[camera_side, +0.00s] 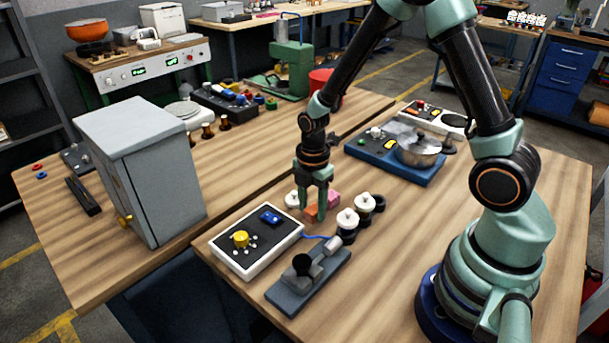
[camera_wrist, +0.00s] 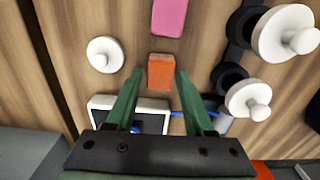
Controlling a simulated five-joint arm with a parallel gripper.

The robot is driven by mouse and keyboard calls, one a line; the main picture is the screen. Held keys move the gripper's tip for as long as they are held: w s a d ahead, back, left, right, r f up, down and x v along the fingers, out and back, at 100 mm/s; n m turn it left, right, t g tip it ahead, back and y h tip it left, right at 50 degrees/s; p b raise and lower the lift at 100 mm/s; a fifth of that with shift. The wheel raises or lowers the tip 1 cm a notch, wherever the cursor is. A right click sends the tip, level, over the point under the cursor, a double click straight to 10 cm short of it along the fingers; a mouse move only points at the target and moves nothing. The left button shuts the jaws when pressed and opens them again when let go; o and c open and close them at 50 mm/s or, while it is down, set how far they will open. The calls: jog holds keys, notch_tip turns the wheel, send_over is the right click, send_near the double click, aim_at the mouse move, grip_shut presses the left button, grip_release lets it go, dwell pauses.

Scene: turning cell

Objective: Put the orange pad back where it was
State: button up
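The orange pad (camera_wrist: 161,71) is a small block that shows just beyond and between my fingertips in the wrist view, with a narrow gap on each side. In the side view the pad (camera_side: 311,212) is partly hidden by my fingers and appears to lie on the wooden table. My gripper (camera_side: 313,213) points down over it with its fingers apart. The gripper (camera_wrist: 160,76) also shows open in the wrist view, and I see no finger clearly touching the pad.
A pink block (camera_side: 333,198) lies just behind the pad. White knobs (camera_side: 347,219) with black rings stand to the right, and another white knob (camera_wrist: 104,54) stands to the left. A white-framed control box (camera_side: 258,241) and a grey fixture (camera_side: 308,282) are in front.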

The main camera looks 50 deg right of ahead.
jog(key=shift+o, duration=0.2)
notch_tip(320, 180, up, 12)
jog(key=r, duration=0.1)
notch_tip(320, 180, up, 7)
jog(key=m+t, duration=0.3)
jog(key=m, duration=0.6)
send_over(312, 209)
jog(key=s, duration=0.4)
jog(key=s+r+m+t, duration=0.1)
jog(key=m, duration=0.2)
jog(key=s+a+r+m, duration=0.1)
jog(key=m, duration=0.2)
jog(key=s+r+m+t, duration=0.1)
jog(key=s+r+m, duration=0.1)
jog(key=m, duration=0.1)
jog(key=shift+a+t, duration=0.15)
jog(key=shift+t, duration=0.15)
